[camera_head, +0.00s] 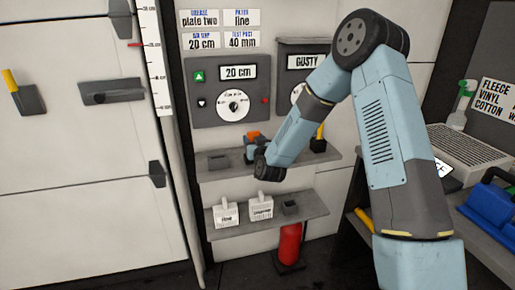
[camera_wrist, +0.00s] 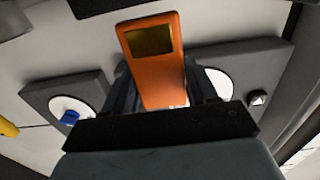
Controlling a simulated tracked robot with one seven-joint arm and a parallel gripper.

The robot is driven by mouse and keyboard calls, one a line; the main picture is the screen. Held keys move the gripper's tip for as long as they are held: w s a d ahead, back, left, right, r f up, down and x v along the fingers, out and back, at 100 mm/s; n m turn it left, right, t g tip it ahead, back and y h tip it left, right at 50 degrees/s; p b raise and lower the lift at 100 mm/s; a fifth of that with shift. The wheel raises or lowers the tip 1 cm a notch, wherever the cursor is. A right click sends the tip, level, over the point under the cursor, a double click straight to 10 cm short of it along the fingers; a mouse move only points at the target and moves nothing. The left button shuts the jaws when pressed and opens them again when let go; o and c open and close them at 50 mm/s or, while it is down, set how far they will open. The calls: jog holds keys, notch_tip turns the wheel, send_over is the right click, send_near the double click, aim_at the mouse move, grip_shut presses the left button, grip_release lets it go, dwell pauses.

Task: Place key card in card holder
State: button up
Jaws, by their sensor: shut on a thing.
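An orange key card (camera_wrist: 150,45) with a dark gold square stands between the fingers of my gripper (camera_wrist: 160,98) in the wrist view. The gripper is shut on the card's lower part. In the head view my gripper (camera_head: 254,149) is over the upper shelf, with the orange card (camera_head: 253,134) showing above it. A small grey holder (camera_head: 218,162) sits on the upper shelf to the left of the gripper. I cannot tell which is the card holder.
Grey dial panels (camera_head: 232,90) are on the wall behind the upper shelf (camera_head: 212,176). A black block with a yellow handle (camera_head: 319,143) stands right of the gripper. Two white labelled items (camera_head: 226,213) are on the lower shelf (camera_head: 300,224). A red cylinder (camera_head: 290,246) stands below.

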jog(key=shift+w+f, duration=0.1)
jog(key=shift+f, duration=1.55)
jog(key=shift+f, duration=0.15)
jog(key=o, duration=1.1)
jog(key=shift+c, duration=0.2)
